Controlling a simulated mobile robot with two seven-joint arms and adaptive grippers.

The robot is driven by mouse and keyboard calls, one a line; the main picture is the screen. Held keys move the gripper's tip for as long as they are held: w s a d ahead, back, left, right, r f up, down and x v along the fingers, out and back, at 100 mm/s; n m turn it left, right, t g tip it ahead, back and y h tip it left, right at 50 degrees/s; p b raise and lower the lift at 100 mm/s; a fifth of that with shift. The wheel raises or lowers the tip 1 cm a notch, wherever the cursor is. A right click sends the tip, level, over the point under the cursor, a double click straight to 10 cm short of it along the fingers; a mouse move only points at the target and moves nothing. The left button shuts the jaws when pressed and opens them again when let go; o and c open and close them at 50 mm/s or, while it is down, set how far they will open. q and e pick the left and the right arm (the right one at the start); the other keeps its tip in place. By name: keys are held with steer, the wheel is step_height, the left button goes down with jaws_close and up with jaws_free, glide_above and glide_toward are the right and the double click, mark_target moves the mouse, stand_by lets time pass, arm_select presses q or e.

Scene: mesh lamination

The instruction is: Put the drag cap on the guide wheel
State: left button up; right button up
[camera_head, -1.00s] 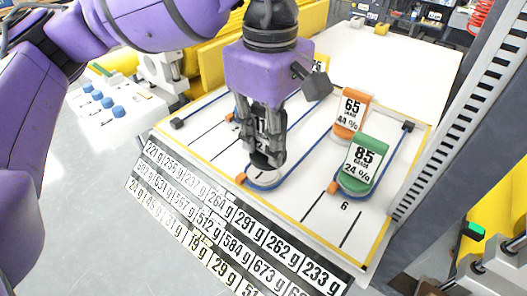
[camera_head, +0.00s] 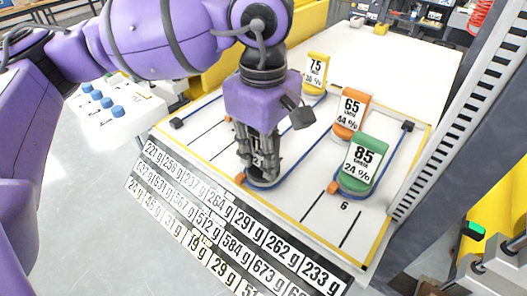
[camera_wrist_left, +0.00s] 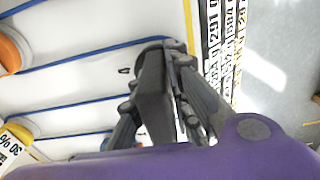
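My left gripper (camera_head: 258,163) is shut on a dark drag cap (camera_head: 265,158) with a white printed label, partly hidden by the fingers. In the left wrist view the dark cap (camera_wrist_left: 153,92) stands between the fingers (camera_wrist_left: 160,110). The cap is over the near end of a blue cord loop, where the guide wheel (camera_head: 264,186) is mostly hidden beneath it. I cannot tell whether cap and wheel touch. Green (camera_head: 362,164), orange (camera_head: 350,113) and yellow (camera_head: 316,72) labelled caps stand on other loops. My right gripper is not in view.
The white board (camera_head: 311,188) has black lane lines and small orange blocks. A strip of gram labels (camera_head: 236,222) lies along its near edge. A grey slotted post (camera_head: 458,125) rises on the right. A white block with blue knobs (camera_head: 118,110) stands at left.

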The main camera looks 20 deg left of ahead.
arm_select(q)
steer(key=o, duration=0.3)
step_height(320, 180, up, 12)
steer(key=shift+r, duration=0.2)
stand_by(0.4)
stand_by(0.4)
